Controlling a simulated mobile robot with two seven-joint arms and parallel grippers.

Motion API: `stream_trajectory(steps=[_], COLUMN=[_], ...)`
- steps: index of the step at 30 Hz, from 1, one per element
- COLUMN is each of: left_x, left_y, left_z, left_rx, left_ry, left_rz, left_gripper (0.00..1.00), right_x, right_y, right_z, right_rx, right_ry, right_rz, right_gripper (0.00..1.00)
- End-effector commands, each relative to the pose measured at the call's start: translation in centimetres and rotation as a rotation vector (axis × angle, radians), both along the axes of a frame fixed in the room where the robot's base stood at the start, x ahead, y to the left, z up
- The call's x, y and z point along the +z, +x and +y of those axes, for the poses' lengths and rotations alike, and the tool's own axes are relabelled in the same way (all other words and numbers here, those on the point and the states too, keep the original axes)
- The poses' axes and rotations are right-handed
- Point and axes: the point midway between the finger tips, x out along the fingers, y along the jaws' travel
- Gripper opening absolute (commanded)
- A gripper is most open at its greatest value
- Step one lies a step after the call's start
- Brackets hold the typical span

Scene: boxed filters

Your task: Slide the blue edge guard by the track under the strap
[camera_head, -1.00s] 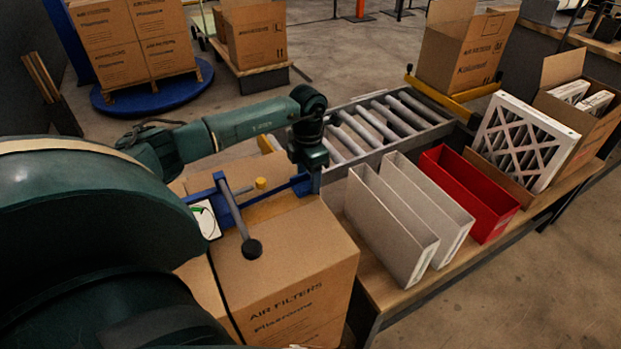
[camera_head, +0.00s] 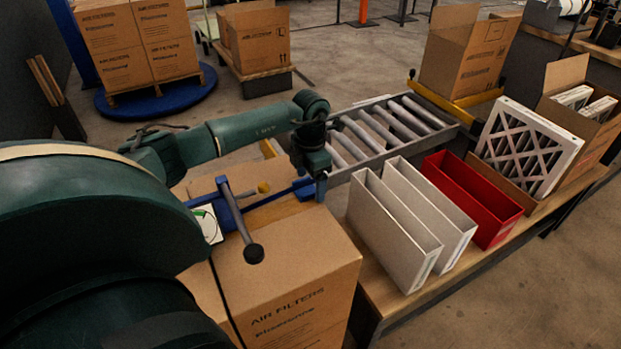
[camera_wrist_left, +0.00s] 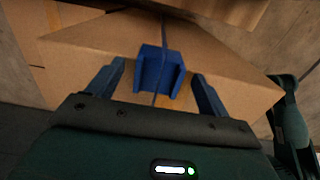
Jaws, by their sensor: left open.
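My left gripper (camera_head: 318,187) is at the far right edge of the carton's top in the head view. In the left wrist view its two fingers (camera_wrist_left: 160,88) are apart, one on each side of the blue edge guard (camera_wrist_left: 150,68). The guard is a small channel-shaped piece at the carton's edge, in line with the dark strap (camera_wrist_left: 164,32). Whether the strap lies over or under the guard is hard to tell. In the head view the strap (camera_head: 224,300) runs down the carton's (camera_head: 300,245) front. My right gripper is out of view.
A blue tool with a grey lever and black knob (camera_head: 253,253) sits on the carton top, close to my left arm. Pale trays (camera_head: 398,225) and a red tray (camera_head: 490,225) stand on the bench to the right. A roller conveyor (camera_head: 385,130) lies behind.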

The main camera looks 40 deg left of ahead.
Motion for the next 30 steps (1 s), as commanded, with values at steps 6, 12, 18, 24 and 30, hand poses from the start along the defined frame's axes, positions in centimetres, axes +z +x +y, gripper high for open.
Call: stream_trajectory(steps=[6,12,18,24,30], left_x=[4.6,9.2,12.2,13.2,13.2], left_y=[0.1,0.1,0.1,0.0,0.0], left_z=[0.0,0.0,0.0,0.0,0.0], left_rx=[0.0,0.0,0.0,0.0,0.0], left_ry=[0.0,0.001,0.0,0.0,0.0], left_rz=[-0.007,-0.006,-0.003,-0.001,0.0], left_gripper=[0.79,0.79,0.79,0.79,0.79], right_x=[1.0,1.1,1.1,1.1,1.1], right_y=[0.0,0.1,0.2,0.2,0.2], right_z=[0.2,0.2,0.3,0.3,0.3], right_rx=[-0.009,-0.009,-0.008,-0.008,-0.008], right_ry=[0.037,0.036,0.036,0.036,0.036], right_rz=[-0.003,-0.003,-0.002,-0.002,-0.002], right_gripper=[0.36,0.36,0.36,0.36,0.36])
